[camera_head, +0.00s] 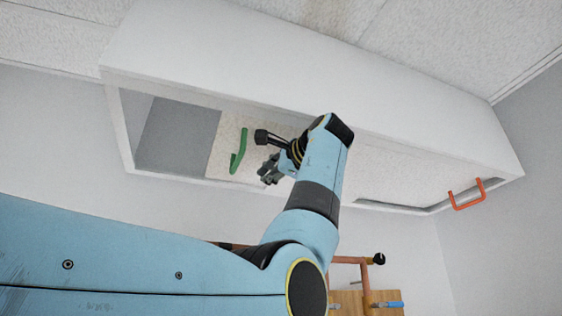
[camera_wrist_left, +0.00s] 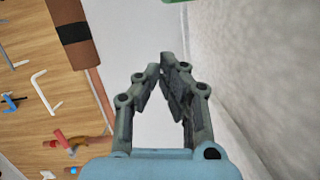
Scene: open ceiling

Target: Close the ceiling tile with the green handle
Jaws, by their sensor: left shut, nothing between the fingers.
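The green handle (camera_head: 239,152) hangs from a speckled ceiling tile (camera_head: 222,158) inside the long white ceiling frame. A grey gap (camera_head: 172,138) shows to the left of this tile. My left gripper (camera_head: 264,173) is just right of the green handle, apart from it in the picture, and partly hides the tile. In the left wrist view its fingers (camera_wrist_left: 161,70) come together at the tips with nothing between them. A small bit of green shows at the top edge there. My right gripper is in neither view.
A red handle (camera_head: 467,194) hangs at the right end of the white frame (camera_head: 300,75). A wooden tool board (camera_wrist_left: 35,75) with several tools hangs on the wall below. Open space lies below the frame at left.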

